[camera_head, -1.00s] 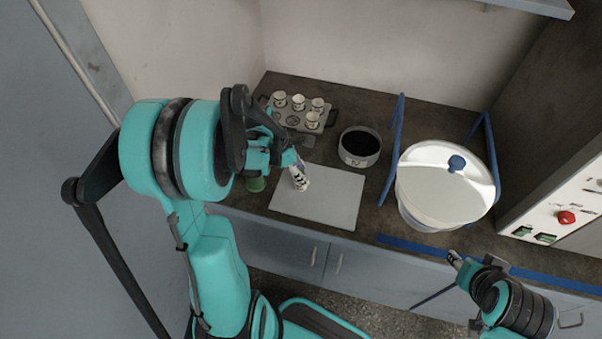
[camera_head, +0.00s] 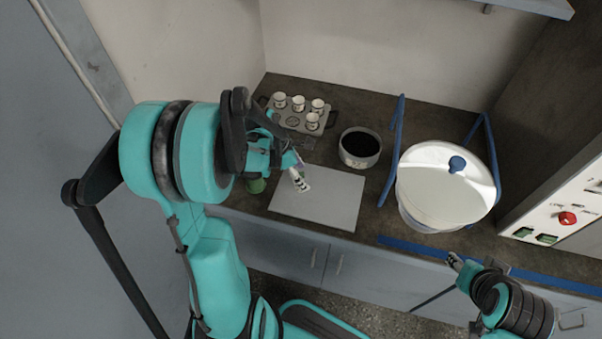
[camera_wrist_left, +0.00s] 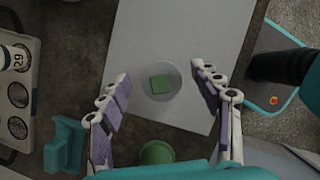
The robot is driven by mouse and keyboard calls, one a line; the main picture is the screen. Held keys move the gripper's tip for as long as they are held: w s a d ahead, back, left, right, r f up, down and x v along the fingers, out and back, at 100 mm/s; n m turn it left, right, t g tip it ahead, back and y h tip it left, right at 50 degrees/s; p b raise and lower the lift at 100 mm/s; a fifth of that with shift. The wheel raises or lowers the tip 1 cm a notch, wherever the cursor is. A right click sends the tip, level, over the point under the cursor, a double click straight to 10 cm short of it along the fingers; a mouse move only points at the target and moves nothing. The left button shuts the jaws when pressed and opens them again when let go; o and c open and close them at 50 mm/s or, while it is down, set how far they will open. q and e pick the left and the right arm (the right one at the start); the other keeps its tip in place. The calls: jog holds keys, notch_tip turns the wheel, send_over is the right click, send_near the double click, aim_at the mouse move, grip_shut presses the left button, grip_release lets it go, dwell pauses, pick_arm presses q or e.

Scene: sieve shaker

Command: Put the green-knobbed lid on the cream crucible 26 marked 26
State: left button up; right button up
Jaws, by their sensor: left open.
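The lid, a pale disc with a square green knob (camera_wrist_left: 161,84), lies on the white board (camera_wrist_left: 185,20) in the left wrist view. In the head view my left gripper hides it. My left gripper (camera_head: 298,180) is open; in the left wrist view its fingers (camera_wrist_left: 158,84) stand either side of the lid, apart from the knob. Several small cream crucibles (camera_head: 312,120) stand in a grey rack (camera_head: 330,118) behind the board. One crucible (camera_wrist_left: 14,56) reads 29; I cannot read 26 on any. My right gripper (camera_head: 455,262) is at the lower right, away from these things; its jaws are too small to read.
A green round object (camera_head: 256,185) stands left of the board, close to my left gripper. A dark-filled round pan (camera_head: 360,147) is right of the rack. A large white drum with a blue knob (camera_head: 456,164) and blue bars stands further right. The board's right part is clear.

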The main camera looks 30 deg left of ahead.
pick_arm(q)
jog(key=p+v, duration=0.4)
jog(key=v, duration=0.8)
jog(key=s+d+r+m+t+y, duration=0.1)
jog(key=s+d+r+m+t, duration=0.1)
jog(key=d+m, duration=0.5)
jog(key=s+d+r+m+t+y, duration=0.2)
jog(key=s+d+r+m, duration=0.2)
jog(key=m, duration=1.5)
jog(key=s+d, duration=0.2)
jog(key=d, duration=0.1)
jog(key=shift+r, duration=0.2)
jog(key=shift+f, duration=0.1)
jog(key=shift+f+b, duration=0.9)
jog(key=shift+f, duration=0.05)
